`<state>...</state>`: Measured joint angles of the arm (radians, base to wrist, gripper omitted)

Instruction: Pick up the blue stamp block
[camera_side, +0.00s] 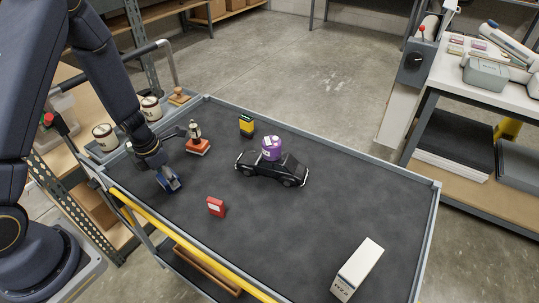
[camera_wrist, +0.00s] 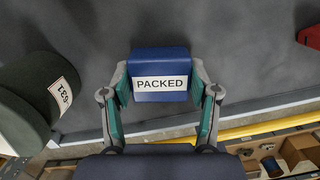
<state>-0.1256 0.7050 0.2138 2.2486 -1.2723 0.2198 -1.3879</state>
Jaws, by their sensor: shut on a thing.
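The blue stamp block (camera_wrist: 160,75) with a white "PACKED" label sits between the fingertips of my gripper (camera_wrist: 160,88) in the wrist view. A finger presses on each side of it, so my gripper is shut on it. In the side view the blue block (camera_side: 170,184) shows at the end of my gripper (camera_side: 167,177), near the left end of the dark cart top. My arm and fingers hide part of it there. I cannot tell whether it touches the cart top.
A dark green labelled thing (camera_wrist: 28,95) lies close left in the wrist view.

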